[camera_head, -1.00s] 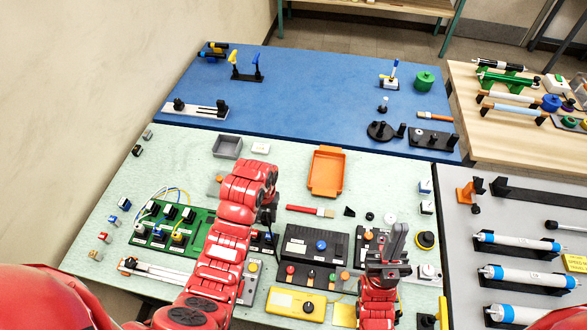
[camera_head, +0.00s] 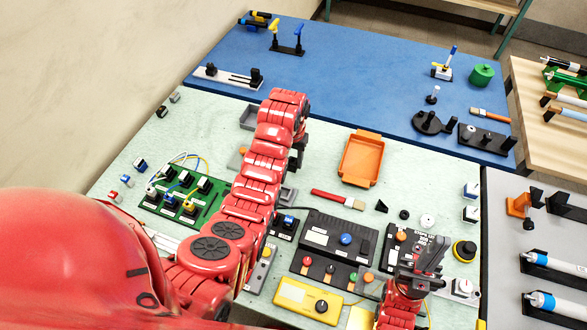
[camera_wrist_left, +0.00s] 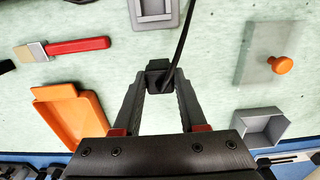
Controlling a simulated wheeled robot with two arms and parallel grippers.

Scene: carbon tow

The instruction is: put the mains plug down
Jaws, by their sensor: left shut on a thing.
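The mains plug (camera_wrist_left: 158,73) is a small black block with a black cable running up from it in the left wrist view. My left gripper (camera_wrist_left: 159,82) is shut on it, with the fingertips on either side. The mint-green mat shows beyond the plug; I cannot tell the height between them. In the head view my left gripper (camera_head: 297,158) is between the grey tray and the orange tray, and my own arm hides the plug. My right gripper (camera_head: 428,258) is over the front right of the mat; its finger gap is unclear.
An orange tray (camera_wrist_left: 72,115), a red-handled brush (camera_wrist_left: 75,46), a grey tray (camera_wrist_left: 262,136) and an orange knob (camera_wrist_left: 281,65) on a plate surround the plug. A grey recessed holder (camera_wrist_left: 143,20) lies near the cable. Bare mat (camera_wrist_left: 215,75) separates them.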

